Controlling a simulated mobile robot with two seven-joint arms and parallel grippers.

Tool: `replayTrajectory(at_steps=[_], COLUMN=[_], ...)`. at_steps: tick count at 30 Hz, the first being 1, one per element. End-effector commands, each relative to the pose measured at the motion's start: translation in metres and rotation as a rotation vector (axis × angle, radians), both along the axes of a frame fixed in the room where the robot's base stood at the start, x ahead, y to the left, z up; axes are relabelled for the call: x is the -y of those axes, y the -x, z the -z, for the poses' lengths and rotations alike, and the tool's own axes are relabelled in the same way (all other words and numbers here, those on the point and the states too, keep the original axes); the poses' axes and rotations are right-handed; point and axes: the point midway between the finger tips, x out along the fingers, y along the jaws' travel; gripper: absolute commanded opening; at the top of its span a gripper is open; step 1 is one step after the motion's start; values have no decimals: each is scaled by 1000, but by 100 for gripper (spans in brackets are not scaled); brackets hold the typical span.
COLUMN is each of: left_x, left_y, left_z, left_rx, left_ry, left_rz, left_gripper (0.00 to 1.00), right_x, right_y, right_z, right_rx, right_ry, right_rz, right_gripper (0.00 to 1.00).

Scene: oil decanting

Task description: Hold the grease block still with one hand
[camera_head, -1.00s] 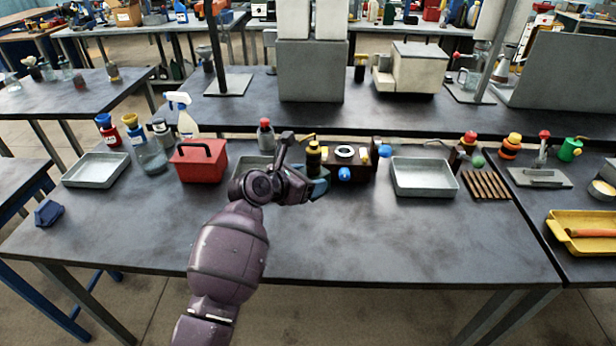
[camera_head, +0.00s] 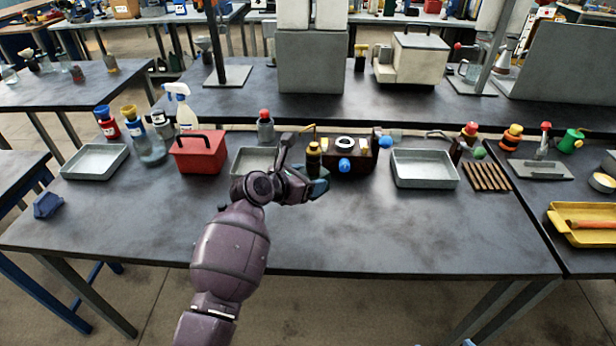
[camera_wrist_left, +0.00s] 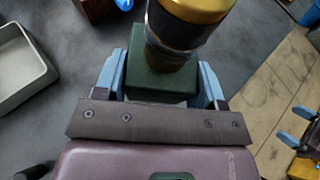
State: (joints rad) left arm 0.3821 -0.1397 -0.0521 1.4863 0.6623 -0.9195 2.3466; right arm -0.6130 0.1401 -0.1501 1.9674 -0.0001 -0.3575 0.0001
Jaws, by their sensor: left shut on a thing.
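A dark green block (camera_wrist_left: 150,84), which I take to be the grease block, sits between the blue fingers of my left gripper (camera_head: 318,186). The gripper is shut on it from two sides. A gold-topped cylinder (camera_wrist_left: 195,8) stands upright on the block in the left wrist view; it also shows in the head view (camera_head: 313,160). In the head view the fingers and wrist hide most of the block. Blue finger-like parts at the right edge of the left wrist view may be my right gripper (camera_wrist_left: 297,125); its state is unclear.
A dark box with a white ring (camera_head: 345,142) and blue knob stands just behind and right of the gripper. Grey trays (camera_head: 424,182) stand right and behind left. A red toolbox (camera_head: 199,156) is further left.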

Motion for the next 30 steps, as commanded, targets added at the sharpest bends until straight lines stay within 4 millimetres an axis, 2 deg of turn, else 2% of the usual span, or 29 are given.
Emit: replayTrajectory(at_steps=[30], left_x=[0], left_y=[0], left_z=[30], left_rx=[2], left_ry=[2], left_rz=[-1], left_gripper=[20], right_x=[0], right_y=[-4], right_z=[6], right_rx=[10], right_ry=[2], right_rz=[-3], right_gripper=[100])
